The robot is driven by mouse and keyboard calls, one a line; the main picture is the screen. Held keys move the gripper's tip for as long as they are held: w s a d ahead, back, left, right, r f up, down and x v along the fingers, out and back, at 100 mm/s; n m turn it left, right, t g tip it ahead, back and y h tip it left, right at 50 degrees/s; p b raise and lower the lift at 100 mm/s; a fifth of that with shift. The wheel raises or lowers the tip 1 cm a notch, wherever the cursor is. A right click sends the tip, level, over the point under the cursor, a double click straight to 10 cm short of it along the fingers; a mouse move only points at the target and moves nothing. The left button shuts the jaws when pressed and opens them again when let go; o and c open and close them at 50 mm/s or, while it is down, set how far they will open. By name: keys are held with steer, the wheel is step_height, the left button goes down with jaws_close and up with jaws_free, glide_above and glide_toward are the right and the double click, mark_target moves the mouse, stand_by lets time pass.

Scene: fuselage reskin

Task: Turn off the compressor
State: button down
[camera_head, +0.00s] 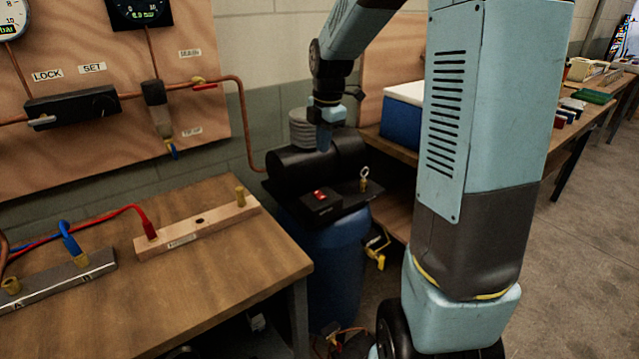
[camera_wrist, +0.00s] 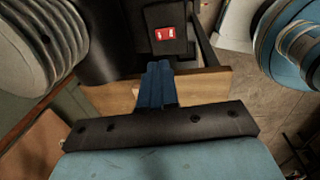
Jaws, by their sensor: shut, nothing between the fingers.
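The compressor (camera_head: 290,163) is a black cylindrical unit on top of a blue drum, beyond the table's right end. A small black switch box with a red rocker switch (camera_head: 319,194) sits on its front plate. In the wrist view the red switch (camera_wrist: 165,34) shows near the top centre, with small white marks. My gripper (camera_head: 324,138) is over the compressor's cylinder, behind the switch in the head view. In the wrist view my gripper's blue fingers (camera_wrist: 158,68) are together and empty, their tips just below the switch box. Whether they touch anything I cannot tell.
A ring-topped brass fitting (camera_head: 364,180) stands right of the switch, and a grey ribbed cylinder (camera_head: 303,128) stands behind. A wooden table (camera_head: 220,270) with cables is at left. A panel with gauges and copper pipe (camera_head: 110,120) is on the wall. A blue cooler (camera_head: 402,115) is behind.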

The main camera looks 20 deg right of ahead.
mark_target(319, 192)
steer(key=shift+f, duration=0.1)
steer(key=f, duration=0.4)
steer(key=w+f, duration=0.1)
steer(key=f, duration=0.8)
steer(key=shift+w+a+f, duration=0.25)
steer(key=shift+w+f, duration=0.05)
steer(key=shift+f, duration=0.1)
